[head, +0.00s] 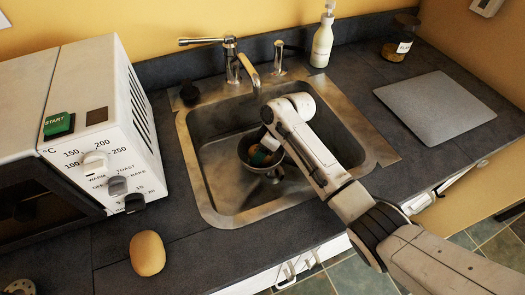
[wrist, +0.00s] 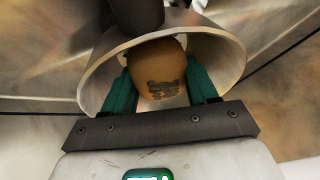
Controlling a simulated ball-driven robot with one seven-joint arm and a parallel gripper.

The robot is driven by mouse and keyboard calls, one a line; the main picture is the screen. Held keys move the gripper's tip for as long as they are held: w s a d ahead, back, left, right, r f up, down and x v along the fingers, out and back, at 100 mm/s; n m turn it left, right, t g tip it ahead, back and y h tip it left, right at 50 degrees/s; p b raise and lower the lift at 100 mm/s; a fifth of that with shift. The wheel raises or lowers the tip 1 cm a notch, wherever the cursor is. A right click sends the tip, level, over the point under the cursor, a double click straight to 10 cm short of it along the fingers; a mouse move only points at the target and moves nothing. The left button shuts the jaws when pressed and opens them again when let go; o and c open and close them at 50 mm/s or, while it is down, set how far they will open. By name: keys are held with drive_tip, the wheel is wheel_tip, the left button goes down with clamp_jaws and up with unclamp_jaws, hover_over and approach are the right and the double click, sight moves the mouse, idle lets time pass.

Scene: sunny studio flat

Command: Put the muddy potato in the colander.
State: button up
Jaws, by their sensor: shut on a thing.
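The muddy potato (wrist: 157,72) is brown with a dark smeared patch on the side facing the wrist camera. My gripper (wrist: 160,88) is shut on it, one teal finger on each side. The colander (wrist: 97,78) is a metal bowl just beyond the fingers, and the potato appears within its rim. In the head view the colander (head: 243,152) stands in the sink basin, with my gripper (head: 262,155) reaching down into its mouth. My wrist partly covers the bowl there. Whether the potato touches the bowl's bottom cannot be told.
The sink (head: 215,190) has a tap (head: 250,75) at its back edge. A plain brown potato (head: 148,253) lies on the counter below the toaster oven (head: 85,130). A soap bottle (head: 322,40), a jar (head: 400,40) and a grey board (head: 433,105) are at the right.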

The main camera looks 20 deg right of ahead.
drive_tip(key=shift+f, duration=0.2)
drive_tip(key=shift+f, duration=0.2)
drive_tip(key=o, duration=1)
drive_tip(key=shift+c, duration=0.2)
drive_tip(key=shift+d+r, duration=0.1)
drive_tip(key=shift+r, duration=0.35)
drive_tip(key=v, duration=1.1)
drive_tip(key=shift+d+r, duration=0.15)
drive_tip(key=shift+r, duration=0.1)
